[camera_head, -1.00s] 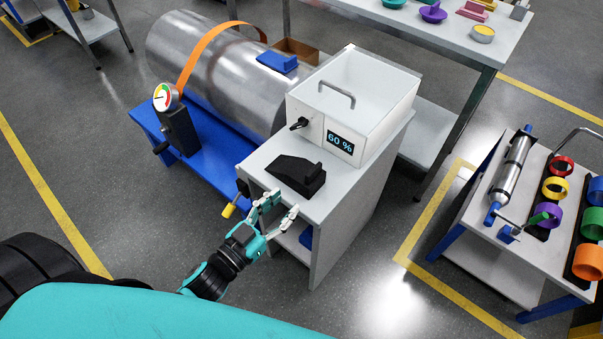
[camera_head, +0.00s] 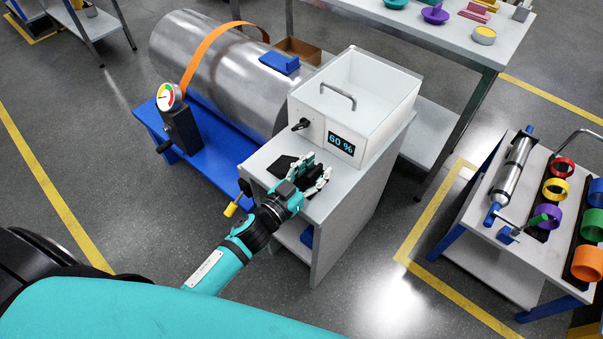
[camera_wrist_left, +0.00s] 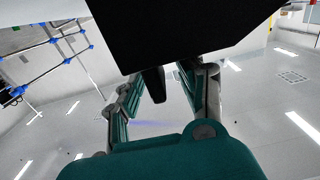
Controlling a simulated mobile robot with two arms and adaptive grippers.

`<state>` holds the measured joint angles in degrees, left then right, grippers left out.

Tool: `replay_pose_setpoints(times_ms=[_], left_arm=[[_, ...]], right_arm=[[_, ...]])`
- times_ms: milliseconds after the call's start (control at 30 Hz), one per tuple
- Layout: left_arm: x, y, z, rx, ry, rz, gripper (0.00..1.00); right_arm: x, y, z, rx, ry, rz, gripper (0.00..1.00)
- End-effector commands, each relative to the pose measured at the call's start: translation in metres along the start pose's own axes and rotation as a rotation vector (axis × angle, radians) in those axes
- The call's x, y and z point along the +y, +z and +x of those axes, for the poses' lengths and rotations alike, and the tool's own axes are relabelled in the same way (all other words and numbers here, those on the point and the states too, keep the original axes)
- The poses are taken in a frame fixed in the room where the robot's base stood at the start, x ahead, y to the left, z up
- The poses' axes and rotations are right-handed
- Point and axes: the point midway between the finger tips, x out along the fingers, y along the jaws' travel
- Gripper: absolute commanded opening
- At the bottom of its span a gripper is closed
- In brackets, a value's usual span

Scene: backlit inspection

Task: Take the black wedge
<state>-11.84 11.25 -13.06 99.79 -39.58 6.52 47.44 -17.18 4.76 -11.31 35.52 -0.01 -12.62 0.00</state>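The black wedge (camera_head: 283,165) lies on the white top of the cabinet in the head view, in front of the white box. My left gripper (camera_head: 313,171) is over it and hides much of it. Its two fingers are apart, one on either side of the wedge's raised block. In the left wrist view the black wedge (camera_wrist_left: 190,35) fills the top middle. Its dark block hangs between the spread fingers of my left gripper (camera_wrist_left: 157,85), with a gap visible on the right side. My right gripper is not in view.
The white box (camera_head: 352,105) with a handle and a "60 %" display (camera_head: 341,144) stands right behind the wedge. A steel cylinder (camera_head: 215,75) on a blue stand (camera_head: 225,140) is to the left. A cart with coloured rings (camera_head: 540,215) stands at the right.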

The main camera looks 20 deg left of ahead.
Motion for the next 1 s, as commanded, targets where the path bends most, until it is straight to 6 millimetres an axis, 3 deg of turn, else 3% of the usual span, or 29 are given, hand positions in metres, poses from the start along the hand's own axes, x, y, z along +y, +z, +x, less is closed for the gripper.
replay_pose_setpoints(times_ms=[167,433,1000], left_arm=[[0.0002,0.0004,-0.0004,-0.001,0.000,0.000,0.36],[0.0001,0.0003,-0.0006,0.000,0.000,0.000,0.01],[0.0002,-0.0011,-0.0004,0.002,0.000,0.000,0.00]], right_arm=[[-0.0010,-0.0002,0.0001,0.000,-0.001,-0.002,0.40],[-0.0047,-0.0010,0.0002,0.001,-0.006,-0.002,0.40],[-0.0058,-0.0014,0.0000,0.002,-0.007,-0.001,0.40]])
